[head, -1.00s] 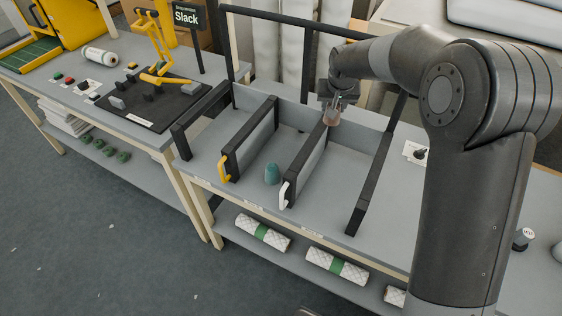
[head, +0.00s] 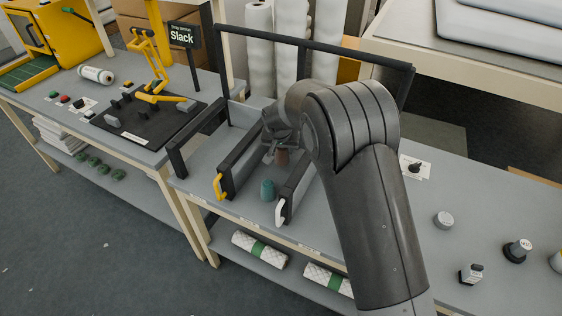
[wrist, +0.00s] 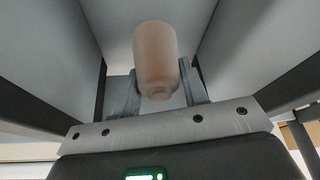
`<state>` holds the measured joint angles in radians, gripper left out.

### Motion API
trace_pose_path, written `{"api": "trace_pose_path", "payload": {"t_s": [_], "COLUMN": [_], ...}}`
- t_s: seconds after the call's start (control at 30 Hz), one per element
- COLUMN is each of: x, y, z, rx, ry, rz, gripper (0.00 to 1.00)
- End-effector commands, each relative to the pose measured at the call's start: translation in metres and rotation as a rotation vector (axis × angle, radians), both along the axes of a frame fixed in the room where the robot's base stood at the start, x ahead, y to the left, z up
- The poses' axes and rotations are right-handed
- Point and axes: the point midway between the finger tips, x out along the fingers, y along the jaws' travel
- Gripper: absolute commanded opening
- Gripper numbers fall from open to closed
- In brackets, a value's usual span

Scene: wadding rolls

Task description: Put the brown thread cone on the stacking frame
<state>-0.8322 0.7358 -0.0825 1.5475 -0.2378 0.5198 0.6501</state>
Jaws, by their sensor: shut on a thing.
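The brown thread cone (wrist: 156,55) is between the fingers of my gripper (wrist: 160,88), which is shut on it. In the head view the cone (head: 283,157) shows just below my gripper (head: 276,152), partly hidden by my arm. The dark stacking frame (head: 310,47) stands on the table, with grey divider walls. My gripper is over its middle bay, between the yellow-handled and white-handled dividers. In the wrist view, grey walls rise on both sides of the cone. I cannot tell whether the cone touches anything below.
A teal cone (head: 268,190) stands at the front of the middle bay. The yellow handle (head: 219,187) and white handle (head: 281,210) flank it. Several small knobs and weights, such as the grey disc (head: 443,220), are on the right tabletop.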

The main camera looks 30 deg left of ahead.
Motion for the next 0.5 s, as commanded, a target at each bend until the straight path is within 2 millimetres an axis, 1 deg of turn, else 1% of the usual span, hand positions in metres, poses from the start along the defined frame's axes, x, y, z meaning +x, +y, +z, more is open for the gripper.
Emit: {"api": "trace_pose_path", "payload": {"t_s": [0.03,0.17,0.4,0.5], "x": [0.000,0.000,0.000,0.000], "y": [0.000,0.000,0.000,0.000], "z": [-0.005,-0.014,-0.045,-0.047], "rx": [-0.001,0.000,-0.001,0.001], "ry": [0.000,0.000,0.001,-0.001], "rz": [0.000,0.000,0.002,0.001], "gripper": [0.15,0.15,0.15,0.15]}}
